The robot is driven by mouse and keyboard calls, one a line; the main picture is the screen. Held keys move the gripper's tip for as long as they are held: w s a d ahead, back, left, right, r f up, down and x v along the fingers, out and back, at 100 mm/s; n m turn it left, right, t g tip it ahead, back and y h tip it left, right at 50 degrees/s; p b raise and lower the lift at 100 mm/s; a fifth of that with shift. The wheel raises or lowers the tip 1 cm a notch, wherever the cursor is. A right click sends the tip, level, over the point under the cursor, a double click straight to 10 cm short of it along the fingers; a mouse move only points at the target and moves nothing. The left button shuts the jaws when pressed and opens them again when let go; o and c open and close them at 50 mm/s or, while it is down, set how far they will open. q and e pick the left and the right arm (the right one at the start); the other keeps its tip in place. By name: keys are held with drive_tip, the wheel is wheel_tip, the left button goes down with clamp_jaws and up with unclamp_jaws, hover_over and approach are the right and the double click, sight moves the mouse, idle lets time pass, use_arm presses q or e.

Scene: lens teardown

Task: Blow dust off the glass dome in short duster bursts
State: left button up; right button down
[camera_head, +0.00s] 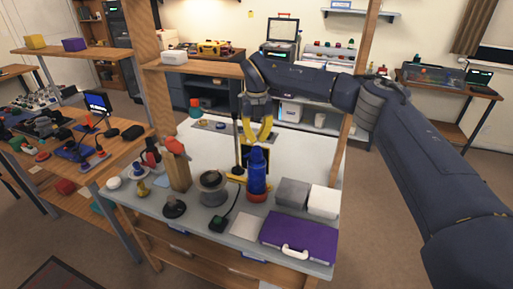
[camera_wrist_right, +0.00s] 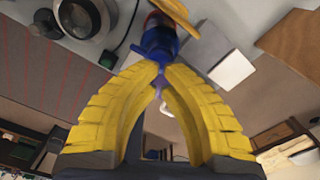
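A blue duster (camera_head: 257,172) with a narrow top stands upright near the middle of the work table, an orange-red part at its foot. My right gripper (camera_head: 258,140) comes down over it from above, its yellow fingers bowed inward. In the right wrist view, the fingertips (camera_wrist_right: 158,70) come together at the narrow top of the duster (camera_wrist_right: 160,42). A round grey piece with a metal rim (camera_head: 212,189) stands left of the duster and shows as a dark, lens-like face in the wrist view (camera_wrist_right: 80,18). I cannot tell whether this is the glass dome. My left gripper is out of view.
A purple case (camera_head: 299,238) lies at the table's front right, with grey (camera_head: 291,193) and white (camera_head: 323,201) blocks behind it. A wooden block (camera_head: 178,172) and a black-based knob (camera_head: 174,209) stand to the left. The back right tabletop (camera_head: 310,155) is clear.

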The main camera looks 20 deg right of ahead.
sight(257, 147)
drive_tip(key=shift+f, duration=0.15)
idle(0.3)
drive_tip(key=shift+f, duration=1.9)
idle(0.4)
drive_tip(key=shift+r, duration=2.05)
drive_tip(key=shift+r, duration=0.1)
drive_tip(key=shift+r, duration=2.4)
